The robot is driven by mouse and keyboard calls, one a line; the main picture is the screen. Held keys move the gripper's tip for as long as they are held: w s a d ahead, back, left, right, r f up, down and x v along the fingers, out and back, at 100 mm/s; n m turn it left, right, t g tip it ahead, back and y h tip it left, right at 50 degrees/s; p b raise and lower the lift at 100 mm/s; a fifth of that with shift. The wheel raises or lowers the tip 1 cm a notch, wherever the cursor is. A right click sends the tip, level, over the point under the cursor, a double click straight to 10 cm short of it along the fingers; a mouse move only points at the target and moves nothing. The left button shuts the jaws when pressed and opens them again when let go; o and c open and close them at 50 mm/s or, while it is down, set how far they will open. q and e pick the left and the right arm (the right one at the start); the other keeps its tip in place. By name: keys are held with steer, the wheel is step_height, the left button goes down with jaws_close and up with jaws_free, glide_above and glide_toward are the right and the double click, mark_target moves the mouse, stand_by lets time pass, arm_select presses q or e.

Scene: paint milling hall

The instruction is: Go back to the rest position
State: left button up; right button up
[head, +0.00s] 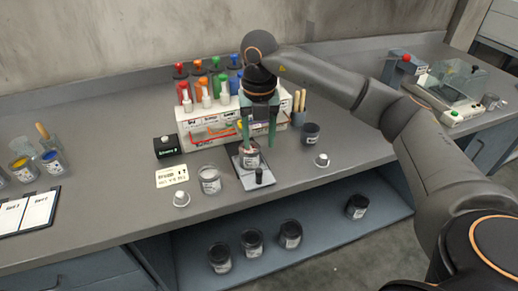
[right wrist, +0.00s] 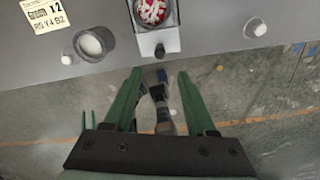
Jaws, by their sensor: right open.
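My right gripper (head: 258,143) is open, its two green fingers spread with nothing between them. In the head view it hangs in front of the bottle rack, by a small jar (head: 249,158) on a dark plate (head: 249,180) with a black knob. In the right wrist view, the fingers (right wrist: 156,76) are clear of the jar (right wrist: 152,12), which is open and holds red and white contents. My right arm reaches in from the right. My left gripper is not in view.
The rack (head: 214,118) holds several coloured bottles. An open jar (head: 209,181), a label card (head: 172,177) and a black box (head: 167,149) stand left of the plate. A dark jar (head: 310,134) stands right. A balance (head: 455,92) sits far right.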

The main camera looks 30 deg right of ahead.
steer(key=shift+r, duration=0.1)
stand_by(0.4)
steer(key=s+a+f+n+g+y, duration=0.1)
steer(key=s+a+f+y, duration=0.15)
steer(key=a, duration=0.45)
steer(key=s+a+f+n+y, duration=0.1)
steer(key=a+y, duration=0.3)
steer(key=a, duration=0.3)
steer(key=s+a+f+n+g+y, duration=0.1)
steer(key=s+a+f+n+y, duration=0.15)
steer(key=a, duration=0.45)
steer(key=a+r+m+t+y+p, duration=0.1)
steer(key=a+r+m+t+y, duration=0.4)
steer(key=a+y, duration=0.45)
steer(key=w+d+f+m+t+h+p, duration=0.1)
steer(key=d+f+m+t+h, duration=1.1)
steer(key=m, duration=1)
steer(key=s+d+f+m+g+h, duration=0.2)
steer(key=s+f+g, duration=0.1)
steer(key=s+f, duration=0.4)
steer(key=s+d+f+m+g+h, duration=0.2)
steer(key=s+d+f+m, duration=0.1)
steer(key=s+f, duration=0.4)
step_height(320, 180, down, 2)
steer(key=shift+s+d+m+g, duration=0.3)
steer(key=shift+s+m+g, duration=0.05)
steer(key=shift+g, duration=0.05)
